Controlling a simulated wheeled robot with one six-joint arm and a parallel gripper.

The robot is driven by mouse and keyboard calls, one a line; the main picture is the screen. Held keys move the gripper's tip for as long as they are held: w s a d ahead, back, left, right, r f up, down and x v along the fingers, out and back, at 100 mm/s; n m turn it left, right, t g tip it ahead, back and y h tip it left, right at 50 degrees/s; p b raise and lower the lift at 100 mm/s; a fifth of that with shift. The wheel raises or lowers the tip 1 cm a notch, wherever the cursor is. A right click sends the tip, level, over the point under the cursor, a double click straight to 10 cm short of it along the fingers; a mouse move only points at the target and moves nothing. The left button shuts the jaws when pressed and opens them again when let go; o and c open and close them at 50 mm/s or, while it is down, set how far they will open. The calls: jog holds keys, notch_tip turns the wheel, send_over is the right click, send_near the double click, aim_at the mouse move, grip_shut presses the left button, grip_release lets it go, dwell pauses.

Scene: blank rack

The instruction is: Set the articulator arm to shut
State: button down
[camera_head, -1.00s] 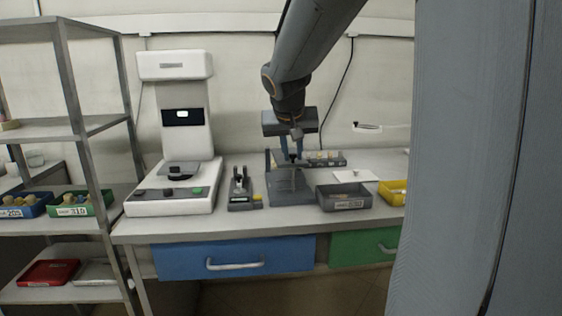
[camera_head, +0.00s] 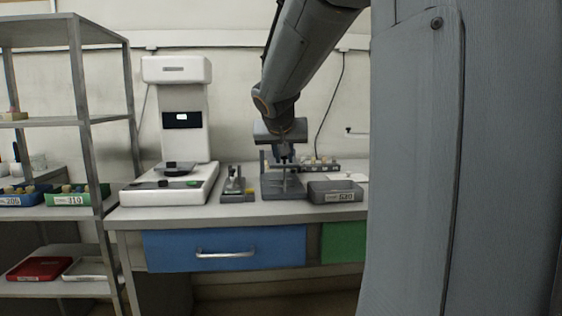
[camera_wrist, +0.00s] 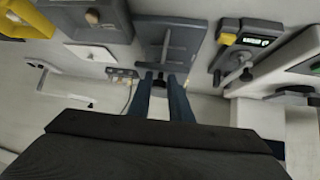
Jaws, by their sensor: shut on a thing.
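The articulator is most likely the grey metal device with a flat base (camera_head: 283,192) and a raised frame, standing on the bench at the centre. In the wrist view its grey plate (camera_wrist: 178,46) shows at the top centre. My gripper (camera_head: 284,158) is at the top of this device in the head view, reaching down from above. In the wrist view the two blue-grey fingers of my gripper (camera_wrist: 161,80) are shut on a small dark piece at the device's near edge. The fingers partly hide that piece, and the arm's exact angle is hard to tell.
A grey bin (camera_head: 336,192) stands close right of the device. A small dark instrument (camera_head: 234,187) with a yellow part is on its left, then a white machine (camera_head: 180,130). A rack of small items (camera_head: 320,165) stands behind. My grey column blocks the right side.

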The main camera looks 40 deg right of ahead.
jog(key=shift+s+f+g, duration=0.15)
jog(key=shift+f, duration=0.35)
jog(key=shift+s+f+g, duration=0.15)
jog(key=shift+f, duration=0.3)
jog(key=c, duration=1.6)
grip_release()
jog(key=shift+c, duration=0.2)
jog(key=shift+a, duration=0.1)
jog(key=r+p+v, duration=0.1)
jog(key=v, duration=0.7)
jog(key=shift+d+r, duration=0.25)
jog(key=shift+w, duration=0.2)
